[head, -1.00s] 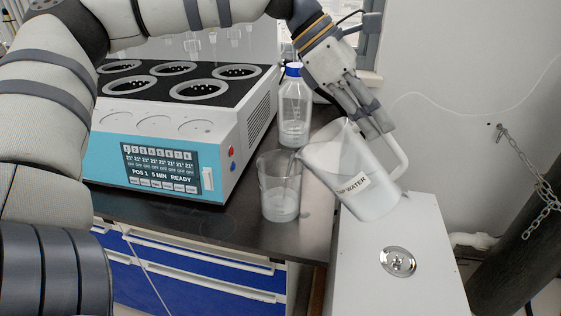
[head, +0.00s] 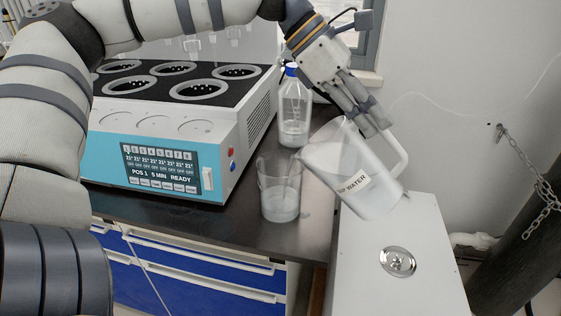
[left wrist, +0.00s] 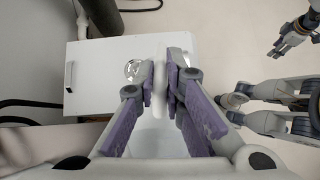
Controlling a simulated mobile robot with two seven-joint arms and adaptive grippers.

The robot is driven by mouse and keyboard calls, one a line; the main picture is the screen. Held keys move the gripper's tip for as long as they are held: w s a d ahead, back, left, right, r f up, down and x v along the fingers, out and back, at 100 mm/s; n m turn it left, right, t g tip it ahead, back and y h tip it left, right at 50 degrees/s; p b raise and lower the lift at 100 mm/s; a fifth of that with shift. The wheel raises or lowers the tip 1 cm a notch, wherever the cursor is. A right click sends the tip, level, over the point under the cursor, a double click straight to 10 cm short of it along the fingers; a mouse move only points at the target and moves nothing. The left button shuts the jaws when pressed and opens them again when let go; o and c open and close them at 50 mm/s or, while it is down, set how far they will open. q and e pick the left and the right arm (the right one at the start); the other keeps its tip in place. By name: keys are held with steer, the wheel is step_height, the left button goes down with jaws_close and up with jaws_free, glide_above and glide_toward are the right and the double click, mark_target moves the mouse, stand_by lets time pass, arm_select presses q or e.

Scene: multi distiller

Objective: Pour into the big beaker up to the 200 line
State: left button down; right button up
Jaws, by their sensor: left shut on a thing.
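The big beaker (head: 279,192) stands upright on the dark bench top and holds some clear liquid in its lower part. Its graduation lines are too faint to read. My left gripper (head: 376,122) is shut on the handle of a clear pitcher (head: 372,194) labelled "WATER". The pitcher is raised and tilted to the left, its spout over the beaker's right rim. I cannot make out a stream. The left wrist view shows the fingers (left wrist: 160,88) closed around the pale handle. My right gripper (left wrist: 287,38) is at the upper right there, its opening unclear.
A blue-capped bottle (head: 294,108) with some liquid stands behind the beaker. A multi-place distiller (head: 165,145) with a lit panel fills the left of the bench. A white cabinet (head: 365,278) with a round metal fitting stands on the right, below the pitcher.

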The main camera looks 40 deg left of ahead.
mark_target(395, 141)
arm_select(q)
steer(key=shift+r, duration=0.15)
stand_by(0.4)
steer(key=d+f+y, duration=0.1)
steer(key=f, duration=0.1)
steer(key=w+d+f+g+y, duration=0.1)
steer(key=shift+d+f, duration=0.4)
steer(key=shift+w+d, duration=0.2)
steer(key=shift+w, duration=0.05)
steer(key=shift+w+d+f+g+y, duration=0.15)
steer(key=shift+d+g+y, duration=0.25)
steer(key=shift+y, duration=0.3)
steer(key=w+d+f+g+y+b, duration=0.2)
steer(key=d+f+y, duration=0.3)
steer(key=d, duration=0.1)
steer(key=shift+w, duration=0.2)
arm_select(e)
steer(key=s+f+g, duration=0.1)
steer(key=s+f, duration=0.1)
steer(key=shift+s+f, duration=0.3)
steer(key=shift+s, duration=0.1)
arm_select(q)
steer(key=shift+r, duration=0.15)
